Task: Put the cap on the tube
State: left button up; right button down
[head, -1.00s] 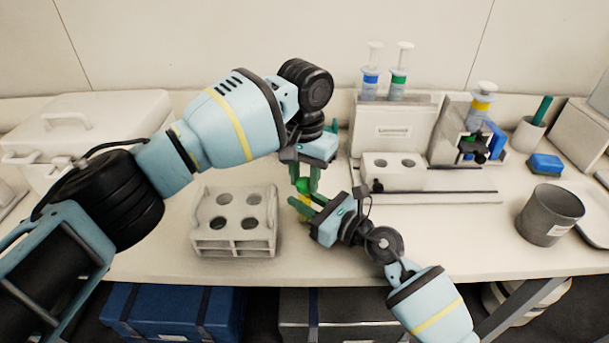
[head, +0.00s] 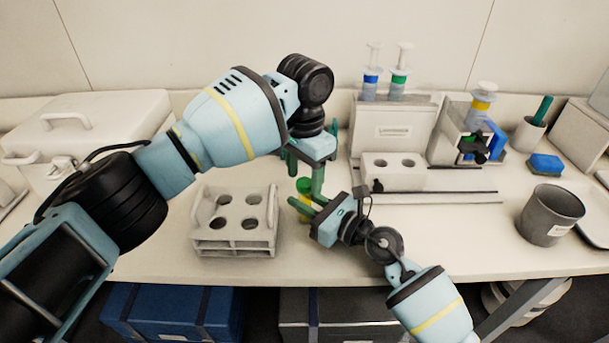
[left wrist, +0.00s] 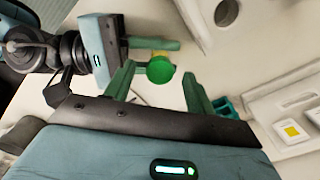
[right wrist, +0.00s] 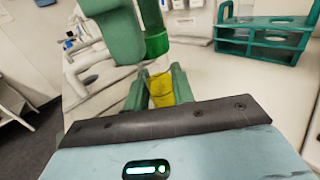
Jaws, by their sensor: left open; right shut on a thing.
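A green cap (head: 304,185) sits on top of the tube (head: 304,203), which has yellow contents. In the right wrist view the cap (right wrist: 157,45) is at the tube's mouth, in line with the tube (right wrist: 161,90); I cannot tell how tightly it is seated. My right gripper (head: 306,208) is shut on the tube and holds it upright below the cap. My left gripper (head: 305,172) is open above the cap. In the left wrist view its fingers stand apart on both sides of the cap (left wrist: 160,71). The cap hides most of the tube there.
A white rack (head: 235,243) with empty holes stands left of the tube. Behind and right are a white block with two holes (head: 394,165), a syringe stand (head: 393,128) and a grey cup (head: 548,217). A teal rack (right wrist: 268,47) shows in the right wrist view. The front bench is clear.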

aim_at(310, 203)
pick_arm(q)
notch_tip(310, 203, up, 11)
jog(key=shift+r, duration=0.15)
dwell(0.4)
pick_arm(e)
jog(key=c, duration=1.1)
grip_release()
jog(key=v, duration=0.6)
jog(key=shift+s+d, duration=0.1)
jog(key=shift+d, duration=0.05)
jog(key=shift+v, duration=0.8)
